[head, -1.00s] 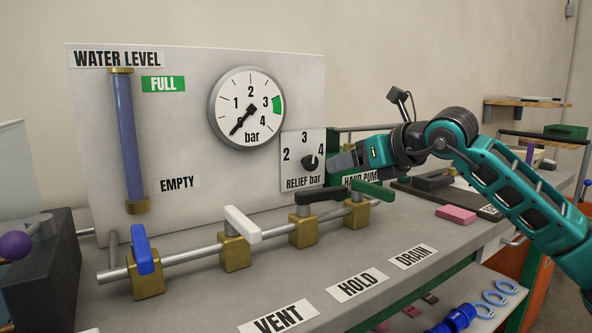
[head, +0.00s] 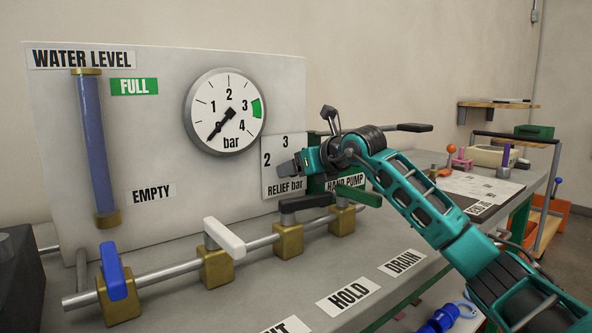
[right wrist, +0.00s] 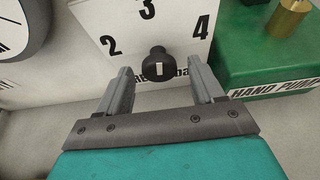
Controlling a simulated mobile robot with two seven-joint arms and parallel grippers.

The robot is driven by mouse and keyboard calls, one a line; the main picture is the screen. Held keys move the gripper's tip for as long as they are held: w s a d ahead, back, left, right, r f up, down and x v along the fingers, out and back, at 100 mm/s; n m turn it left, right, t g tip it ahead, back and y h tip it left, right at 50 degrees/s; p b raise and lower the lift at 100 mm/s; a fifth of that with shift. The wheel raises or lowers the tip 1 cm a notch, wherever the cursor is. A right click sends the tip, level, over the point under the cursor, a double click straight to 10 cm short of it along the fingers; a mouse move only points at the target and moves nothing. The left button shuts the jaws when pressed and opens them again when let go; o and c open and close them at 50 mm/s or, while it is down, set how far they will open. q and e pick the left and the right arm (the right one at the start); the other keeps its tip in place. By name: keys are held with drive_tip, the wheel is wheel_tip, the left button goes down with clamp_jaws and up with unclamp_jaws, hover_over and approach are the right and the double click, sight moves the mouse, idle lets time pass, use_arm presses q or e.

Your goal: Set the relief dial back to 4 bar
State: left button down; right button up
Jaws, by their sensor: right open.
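The relief dial is a black knob (right wrist: 157,66) with a white mark, on a white plate (head: 270,158) numbered 2, 3 and 4. In the right wrist view the white mark stands about upright on the knob's face; which number it points to is unclear. My right gripper (right wrist: 162,76) is open, with one finger on each side of the knob and no clear contact. In the head view my right gripper (head: 288,170) covers the knob and the 4. My left gripper is not in view.
The pressure gauge (head: 225,110) has its needle at the low end. The green hand pump box (right wrist: 262,60) stands just right of the dial. A pipe with several valve handles, including a white one (head: 224,237), runs below the panel.

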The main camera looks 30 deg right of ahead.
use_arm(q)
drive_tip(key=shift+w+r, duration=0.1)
use_arm(e)
drive_tip(key=shift+w+f, duration=0.25)
drive_tip(key=shift+w, duration=0.3)
drive_tip(key=shift+c, duration=0.5)
drive_tip(key=c, duration=1)
drive_tip(key=shift+o, duration=0.2)
